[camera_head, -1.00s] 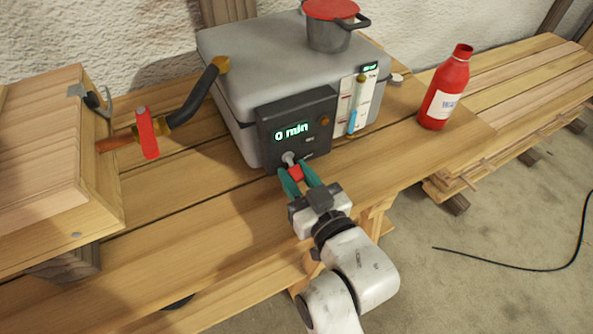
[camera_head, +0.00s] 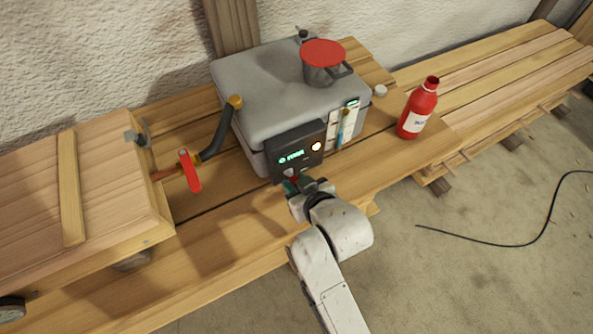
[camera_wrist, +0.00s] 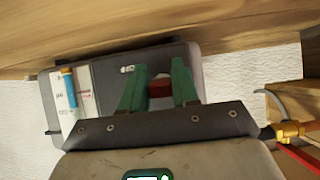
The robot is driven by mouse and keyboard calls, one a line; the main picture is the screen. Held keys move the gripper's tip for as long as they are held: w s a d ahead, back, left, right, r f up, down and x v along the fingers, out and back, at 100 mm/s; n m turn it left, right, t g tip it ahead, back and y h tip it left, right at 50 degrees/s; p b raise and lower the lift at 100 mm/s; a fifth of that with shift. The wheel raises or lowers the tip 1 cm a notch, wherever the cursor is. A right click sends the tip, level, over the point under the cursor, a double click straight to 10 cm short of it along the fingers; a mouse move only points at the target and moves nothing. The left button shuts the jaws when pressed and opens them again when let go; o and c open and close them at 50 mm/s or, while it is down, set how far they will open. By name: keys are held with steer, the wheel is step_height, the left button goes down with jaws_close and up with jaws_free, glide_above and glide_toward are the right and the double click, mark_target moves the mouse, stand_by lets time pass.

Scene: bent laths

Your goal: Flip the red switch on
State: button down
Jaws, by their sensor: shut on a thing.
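The grey steam box (camera_head: 265,85) carries a dark control panel (camera_head: 297,150) on its front. The panel's display (camera_head: 292,157) glows green and its text is too small to read surely. The red switch (camera_head: 294,178) is low on the panel, mostly hidden by my gripper (camera_head: 292,185). In the wrist view, the red switch (camera_wrist: 160,88) shows between the two green fingers of my gripper (camera_wrist: 159,76), which are shut on it. Its exact tilt is hard to tell.
A red-lidded pot (camera_head: 322,68) stands on the box. A red bottle (camera_head: 417,110) stands on the bench (camera_head: 230,255) to the right. A hose (camera_head: 218,135) and a red-handled valve (camera_head: 190,170) are at left, beside a wooden box (camera_head: 110,190). A black cable (camera_head: 490,244) lies on the floor.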

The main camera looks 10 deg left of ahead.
steer(key=r+g+h+p, duration=0.1)
steer(key=p, duration=0.2)
steer(key=shift+r, duration=0.15)
steer(key=shift+w+g+h+p, duration=0.1)
steer(key=shift+g+h+p, duration=0.35)
steer(key=shift+p, duration=0.75)
steer(key=shift+g+p, duration=0.4)
steer(key=shift+g, duration=0.05)
steer(key=c, duration=0.9)
jaws_free()
steer(key=v, duration=1)
steer(key=shift+s+d+r, duration=0.1)
steer(key=shift+s+r, duration=0.1)
steer(key=shift+r, duration=0.05)
